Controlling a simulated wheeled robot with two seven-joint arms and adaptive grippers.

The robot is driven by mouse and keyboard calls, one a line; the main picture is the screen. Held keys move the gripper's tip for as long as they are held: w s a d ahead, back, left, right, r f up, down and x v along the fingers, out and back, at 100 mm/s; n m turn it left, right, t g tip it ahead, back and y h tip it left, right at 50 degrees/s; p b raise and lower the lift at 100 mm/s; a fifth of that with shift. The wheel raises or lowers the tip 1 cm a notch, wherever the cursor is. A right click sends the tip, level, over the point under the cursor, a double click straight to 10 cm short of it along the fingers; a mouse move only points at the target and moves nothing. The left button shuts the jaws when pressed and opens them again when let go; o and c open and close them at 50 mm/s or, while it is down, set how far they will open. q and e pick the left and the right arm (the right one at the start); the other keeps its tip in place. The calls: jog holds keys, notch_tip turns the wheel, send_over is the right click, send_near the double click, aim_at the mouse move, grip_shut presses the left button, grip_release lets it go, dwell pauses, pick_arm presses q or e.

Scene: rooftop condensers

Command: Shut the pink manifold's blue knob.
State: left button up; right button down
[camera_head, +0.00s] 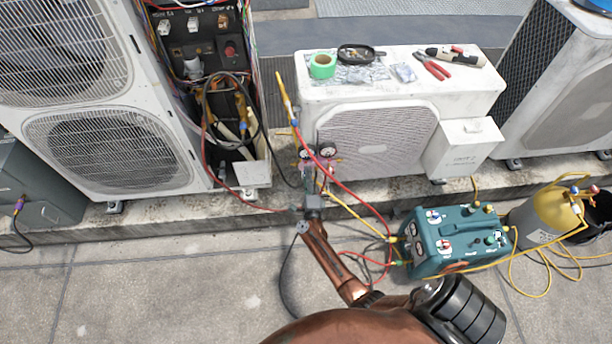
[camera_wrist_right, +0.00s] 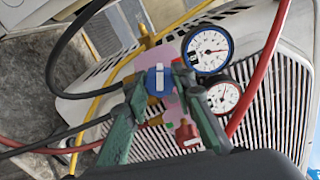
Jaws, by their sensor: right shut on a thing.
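The pink manifold (camera_head: 307,168) hangs in front of the middle condenser; its pink body (camera_wrist_right: 171,108) shows behind my fingers in the right wrist view. Its blue knob (camera_wrist_right: 158,80), with a white mark on its face, sits between the fingertips of my right gripper (camera_wrist_right: 160,84). My right gripper (camera_head: 313,200) is shut on the blue knob. It hides the knob in the head view. The red knob (camera_wrist_right: 187,135) is below right, clear of the fingertips. A blue-rimmed gauge (camera_wrist_right: 207,48) and a red-rimmed gauge (camera_wrist_right: 223,97) are to the right. My left gripper is out of view.
Red, yellow and black hoses loop around the manifold; a red hose (camera_head: 352,187) runs down to the teal recovery unit (camera_head: 455,240). The white middle condenser (camera_head: 400,85) carries tape and pliers on top. An open condenser (camera_head: 100,100) stands left. Bare floor lies at lower left.

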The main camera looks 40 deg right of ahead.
jog(key=m, duration=0.2)
jog(key=m+b, duration=0.1)
jog(key=shift+f+m, duration=0.2)
jog(key=shift+m, duration=0.2)
jog(key=m+b, duration=0.2)
jog(key=m, duration=0.5)
pick_arm(q)
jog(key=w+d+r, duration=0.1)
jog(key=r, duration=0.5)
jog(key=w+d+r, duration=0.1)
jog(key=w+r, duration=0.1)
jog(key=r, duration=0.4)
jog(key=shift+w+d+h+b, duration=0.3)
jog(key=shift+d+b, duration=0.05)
jog(key=shift+b, duration=0.1)
pick_arm(e)
jog(key=shift+m, duration=1.2)
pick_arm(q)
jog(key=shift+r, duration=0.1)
pick_arm(e)
jog(key=c, duration=1.6)
grip_release()
jog(key=shift+r, duration=0.1)
jog(key=shift+r, duration=0.15)
